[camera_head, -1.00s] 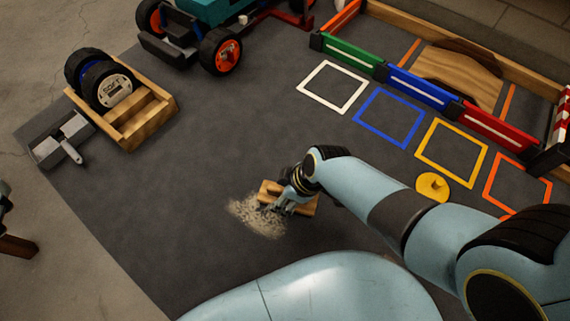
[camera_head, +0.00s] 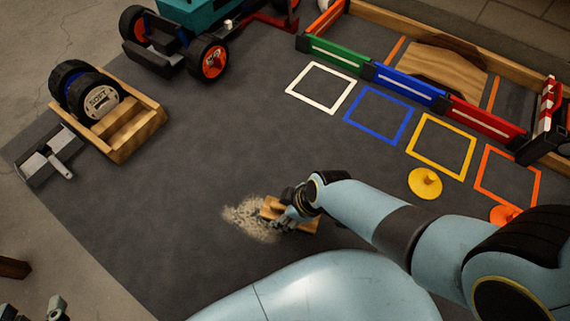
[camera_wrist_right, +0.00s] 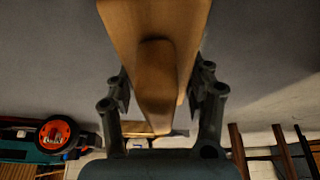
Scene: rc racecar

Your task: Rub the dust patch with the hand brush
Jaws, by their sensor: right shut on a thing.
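The dust patch (camera_head: 245,213) is a pale, grainy smear on the dark mat in the head view. The hand brush has a wooden body (camera_head: 303,224) and lies low over the patch's right edge, partly covering it. I cannot tell if its underside touches the mat. My right gripper (camera_head: 284,213) is shut on the brush. In the right wrist view the brush's wood (camera_wrist_right: 155,50) rises between the two fingers, and its underside is hidden. Grey parts that look like my left gripper (camera_head: 38,312) show at the bottom left edge, cut off and away from the brush.
A wooden tray (camera_head: 137,135) with wheels and a grey dustpan-like tool (camera_head: 48,157) are at the left. A car (camera_head: 165,55) stands behind. Coloured squares and a yellow disc (camera_head: 425,183) lie at the right, before a low barrier (camera_head: 405,88). Mat around the patch is clear.

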